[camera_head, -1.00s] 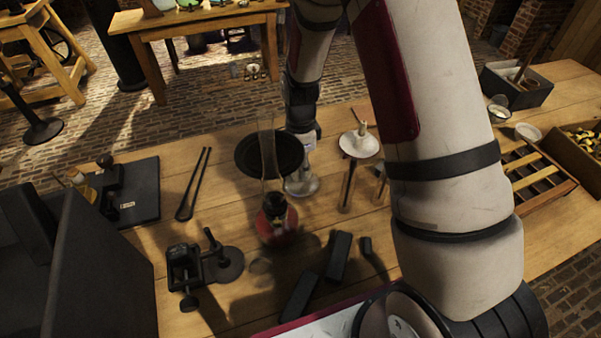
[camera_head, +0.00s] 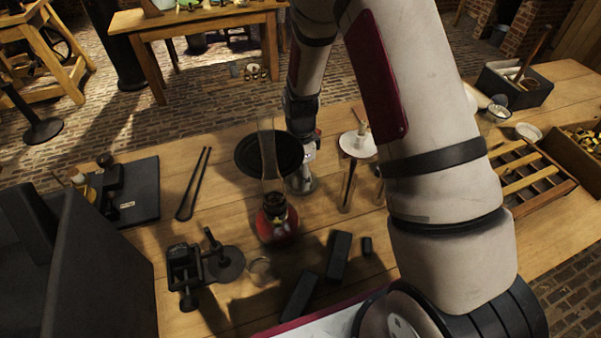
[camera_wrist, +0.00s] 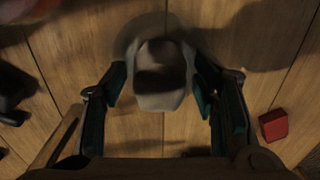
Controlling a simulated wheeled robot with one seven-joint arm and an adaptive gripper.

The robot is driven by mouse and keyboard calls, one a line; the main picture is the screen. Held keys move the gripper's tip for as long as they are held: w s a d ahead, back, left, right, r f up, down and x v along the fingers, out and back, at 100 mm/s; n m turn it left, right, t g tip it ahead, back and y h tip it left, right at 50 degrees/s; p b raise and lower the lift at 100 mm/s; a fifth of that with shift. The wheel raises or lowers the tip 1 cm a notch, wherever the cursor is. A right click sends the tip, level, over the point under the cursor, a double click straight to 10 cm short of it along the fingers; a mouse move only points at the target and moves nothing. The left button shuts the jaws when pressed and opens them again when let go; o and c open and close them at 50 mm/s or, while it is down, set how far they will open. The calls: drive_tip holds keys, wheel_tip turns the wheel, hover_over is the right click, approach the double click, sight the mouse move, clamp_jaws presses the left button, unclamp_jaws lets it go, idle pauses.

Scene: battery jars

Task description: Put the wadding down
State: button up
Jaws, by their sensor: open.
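The wadding (camera_wrist: 160,98) appears to be the pale grey-white lump in the wrist view, with a dark patch across its middle. My gripper (camera_wrist: 158,78) is open, with one finger on each side of the lump. Narrow gaps seem to show at both sides, but blur and shade leave contact unclear. A faint round outline curves behind the lump's far end; I cannot tell whether it is glass or shadow. In the head view my wrist reaches down beside a clear glass vessel (camera_head: 303,185), and the wadding cannot be made out there.
A red-based lamp (camera_head: 277,222) with a tall glass chimney stands close by on the left. A black round plate (camera_head: 262,153), a white funnel (camera_head: 357,144) on a stem and dark blocks (camera_head: 339,256) surround the spot. A red block (camera_wrist: 273,125) lies right in the wrist view.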

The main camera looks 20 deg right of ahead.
sight(300, 171)
wheel_tip(300, 171, up, 13)
drive_tip(key=s+r+n+t, duration=0.2)
drive_tip(key=s+r+n, duration=0.7)
drive_tip(key=r, duration=0.6)
drive_tip(key=s+r+n+t, duration=0.1)
drive_tip(key=s+r+n, duration=0.2)
drive_tip(key=s, duration=0.5)
drive_tip(key=s+r+n+t, duration=0.1)
drive_tip(key=s+r+n, duration=0.2)
drive_tip(key=s+n, duration=0.3)
drive_tip(key=shift+s+d+r+t, duration=0.2)
drive_tip(key=shift+s+d+t, duration=0.1)
drive_tip(key=shift+s, duration=0.85)
drive_tip(key=shift+o, duration=0.5)
drive_tip(key=shift+w, duration=0.1)
